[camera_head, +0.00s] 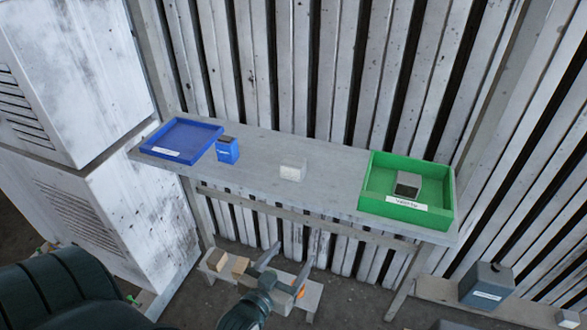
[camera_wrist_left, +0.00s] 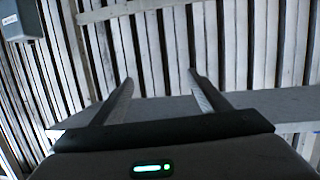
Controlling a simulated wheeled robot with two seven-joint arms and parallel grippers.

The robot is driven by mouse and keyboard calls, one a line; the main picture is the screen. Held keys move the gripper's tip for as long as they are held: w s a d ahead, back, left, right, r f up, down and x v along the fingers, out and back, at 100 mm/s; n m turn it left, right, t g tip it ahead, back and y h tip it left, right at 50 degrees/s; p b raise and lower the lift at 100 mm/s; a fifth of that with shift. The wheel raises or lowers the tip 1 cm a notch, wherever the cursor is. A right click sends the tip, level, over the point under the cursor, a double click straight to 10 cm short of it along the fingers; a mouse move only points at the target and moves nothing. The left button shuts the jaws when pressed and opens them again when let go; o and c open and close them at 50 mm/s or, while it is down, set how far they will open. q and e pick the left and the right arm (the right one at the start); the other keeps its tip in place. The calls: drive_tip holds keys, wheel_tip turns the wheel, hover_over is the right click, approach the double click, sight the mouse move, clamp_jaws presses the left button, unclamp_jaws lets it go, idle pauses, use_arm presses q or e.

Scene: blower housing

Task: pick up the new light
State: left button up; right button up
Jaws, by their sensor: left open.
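I cannot tell for sure which object is the new light. A small pale block (camera_head: 292,170) sits near the middle of the grey shelf (camera_head: 330,190). A small blue box (camera_head: 228,151) with a dark top stands left of it. A grey block with a dark top (camera_head: 408,185) lies inside the green tray (camera_head: 447,212) at the shelf's right. My left gripper (camera_head: 296,252) is open and empty, below the shelf's front edge in the picture. In the left wrist view its fingers (camera_wrist_left: 160,78) are spread with nothing between them. My right gripper is not seen.
A flat blue tray (camera_head: 182,140) lies at the shelf's left end. Slatted wall (camera_head: 335,70) rises behind the shelf. Pale cabinets (camera_head: 75,80) stand at left. A low bench with wooden blocks (camera_head: 240,265) is below. A dark grey box (camera_head: 487,285) stands lower right.

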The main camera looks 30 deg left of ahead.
sight(288, 169)
use_arm(q)
drive_tip(key=s+a+r+t+y, duration=0.1)
drive_tip(key=a+r, duration=0.1)
drive_tip(key=r, duration=0.7)
drive_tip(key=s+a+r+n+t+y+p, duration=0.1)
drive_tip(key=s+a+r, duration=0.1)
drive_tip(key=r, duration=0.6)
drive_tip(key=shift+s+a+r+y, duration=0.2)
drive_tip(key=shift+a+r+y, duration=0.1)
drive_tip(key=shift+a+r, duration=0.05)
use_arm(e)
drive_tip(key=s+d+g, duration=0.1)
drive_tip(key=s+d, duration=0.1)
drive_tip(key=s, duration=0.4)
use_arm(q)
drive_tip(key=shift+w, duration=0.1)
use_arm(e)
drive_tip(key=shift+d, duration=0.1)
